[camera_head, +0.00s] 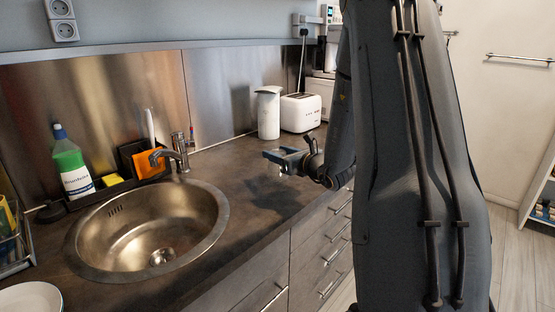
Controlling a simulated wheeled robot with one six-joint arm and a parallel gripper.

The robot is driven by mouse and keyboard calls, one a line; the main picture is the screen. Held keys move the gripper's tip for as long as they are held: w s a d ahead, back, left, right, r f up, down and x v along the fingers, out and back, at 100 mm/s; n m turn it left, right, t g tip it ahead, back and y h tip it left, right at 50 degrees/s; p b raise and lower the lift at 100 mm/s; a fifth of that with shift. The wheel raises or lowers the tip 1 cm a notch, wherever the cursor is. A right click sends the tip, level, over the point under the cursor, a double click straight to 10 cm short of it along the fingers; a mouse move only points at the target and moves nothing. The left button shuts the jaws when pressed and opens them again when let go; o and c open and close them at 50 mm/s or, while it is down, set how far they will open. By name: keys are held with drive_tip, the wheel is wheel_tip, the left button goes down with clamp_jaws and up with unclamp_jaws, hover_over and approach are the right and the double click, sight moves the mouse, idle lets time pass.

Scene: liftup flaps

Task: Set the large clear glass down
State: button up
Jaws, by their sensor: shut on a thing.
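My gripper (276,155) is over the dark countertop (232,185), to the right of the sink, with its fingers pointing left. It is shut on the large clear glass (281,170), which shows only as a faint, pale trace just below the fingers. Most of the glass's outline is too small and see-through to make out. I cannot tell whether its base touches the counter.
The round metal sink (215,232) with its tap (178,150) lies to the left. A white canister (268,113) and a white toaster (300,112) stand behind my gripper. A green soap bottle (70,165) stands at the far left. Counter between sink and canister is clear.

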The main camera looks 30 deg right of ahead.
drive_tip(key=shift+f, duration=1.15)
drive_tip(key=shift+f, duration=0.15)
drive_tip(key=o, duration=1.2)
drive_tip(key=shift+r, duration=0.2)
drive_tip(key=b+v, duration=0.1)
drive_tip(key=v, duration=1.1)
drive_tip(key=shift+f+b, duration=0.1)
drive_tip(key=shift+b, duration=0.2)
drive_tip(key=shift+s+a, duration=0.1)
